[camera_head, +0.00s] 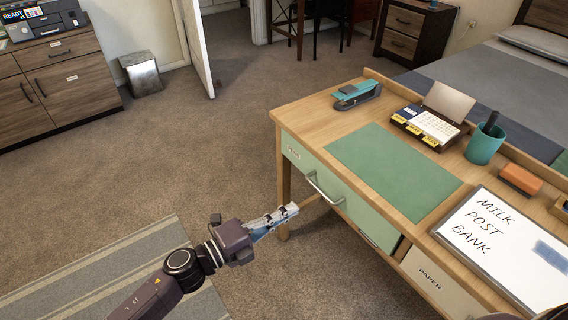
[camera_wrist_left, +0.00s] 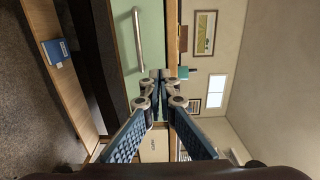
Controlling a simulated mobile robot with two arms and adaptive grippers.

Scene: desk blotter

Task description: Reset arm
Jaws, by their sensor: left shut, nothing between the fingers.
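My left gripper (camera_head: 284,216) is in front of the desk's green drawer front, shut and empty, apart from the handle. In the left wrist view its fingertips (camera_wrist_left: 160,74) meet, with nothing between them. The green drawer (camera_head: 340,191) with its metal handle (camera_head: 322,190) is in the desk's front. The handle also shows in the left wrist view (camera_wrist_left: 138,38). My right gripper is not clearly seen; only a dark part of me shows at the bottom right edge of the head view.
The wooden desk (camera_head: 300,112) carries a green blotter (camera_head: 393,170), a teal stapler (camera_head: 357,94), a flip calendar (camera_head: 430,125), a teal pen cup (camera_head: 484,146), an orange-topped eraser (camera_head: 519,179) and a whiteboard (camera_head: 505,245). Open carpet lies left of the desk, with a striped rug (camera_head: 110,275).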

